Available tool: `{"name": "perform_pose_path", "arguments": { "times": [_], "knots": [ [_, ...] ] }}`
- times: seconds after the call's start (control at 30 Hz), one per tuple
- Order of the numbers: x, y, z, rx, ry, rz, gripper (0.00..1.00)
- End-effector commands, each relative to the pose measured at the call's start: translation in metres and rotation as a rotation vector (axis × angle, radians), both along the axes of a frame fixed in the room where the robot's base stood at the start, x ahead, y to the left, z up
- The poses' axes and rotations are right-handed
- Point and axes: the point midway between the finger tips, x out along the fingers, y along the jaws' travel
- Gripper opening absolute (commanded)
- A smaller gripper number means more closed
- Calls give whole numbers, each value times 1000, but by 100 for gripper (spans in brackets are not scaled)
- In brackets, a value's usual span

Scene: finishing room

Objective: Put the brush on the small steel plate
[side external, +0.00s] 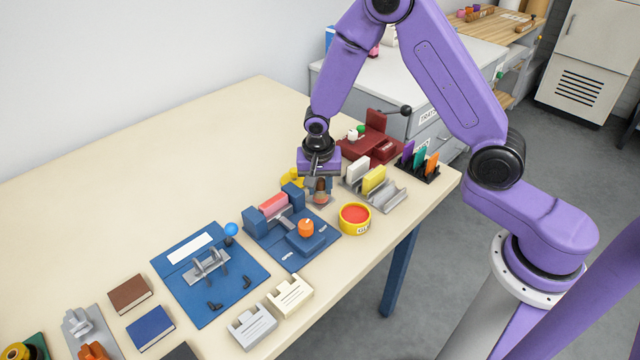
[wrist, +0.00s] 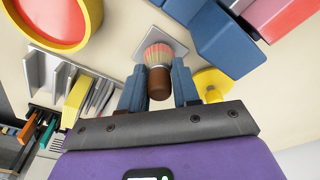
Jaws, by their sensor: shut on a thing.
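The brush (wrist: 158,75) has a short brown handle and reddish, pale-tipped bristles. My gripper (wrist: 158,88) is shut on it, with a blue finger on each side; the handle end is nearer the wrist camera. The small steel plate (wrist: 174,46) is a thin grey square on the table, partly hidden behind the brush. The bristles overlap the plate in the wrist view. In the side external view my gripper (side external: 319,183) holds the brush (side external: 320,191) upright right over the plate (side external: 325,204). I cannot tell whether the bristles touch it.
A yellow cup with red contents (side external: 355,218) stands front right of the plate. A blue fixture with a pink block (side external: 273,205) is close on the left. A grey rack with a yellow block (side external: 374,180) is on the right. A yellow object (side external: 291,179) sits close behind.

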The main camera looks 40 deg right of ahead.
Motion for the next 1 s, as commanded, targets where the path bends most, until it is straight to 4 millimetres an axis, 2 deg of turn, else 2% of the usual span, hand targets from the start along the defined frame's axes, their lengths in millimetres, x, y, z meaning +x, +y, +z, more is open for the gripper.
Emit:
{"name": "perform_pose_path", "arguments": {
  "times": [0.37, 0.4, 0.43, 0.47, 0.77, 1.0],
  "knots": [
    [0, 0, -3, 0, -1, 1, 0],
    [0, 0, -3, 1, -2, 0, 44],
    [0, 0, -3, 0, -1, 0, 54],
    [0, 0, -3, 0, -1, 0, 57],
    [0, 0, -2, 0, -1, 0, 57],
    [0, 3, 20, 0, -6, 1, 57]
  ]
}}
